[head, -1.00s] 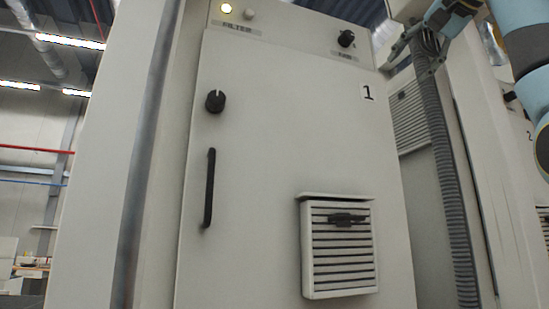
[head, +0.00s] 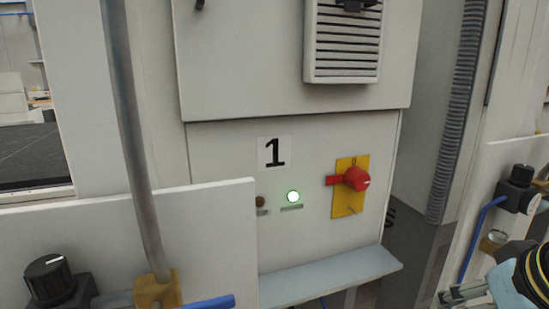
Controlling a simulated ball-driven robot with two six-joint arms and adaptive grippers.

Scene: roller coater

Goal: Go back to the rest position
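My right gripper (head: 458,295) shows only in part at the lower right corner of the head view, next to a dark, yellow-ringed part of my arm. It is low, to the right of the cabinet (head: 225,160) and apart from it as far as the picture shows. Whether its fingers are open or shut is not clear. My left gripper is not in view.
A pale ledge (head: 335,275) juts out below the switch. A black knob regulator (head: 50,280) stands at lower left beside a grey vertical pipe (head: 132,150). Another black regulator (head: 520,188) with blue tubing is at right. A ribbed hose (head: 455,120) runs down there.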

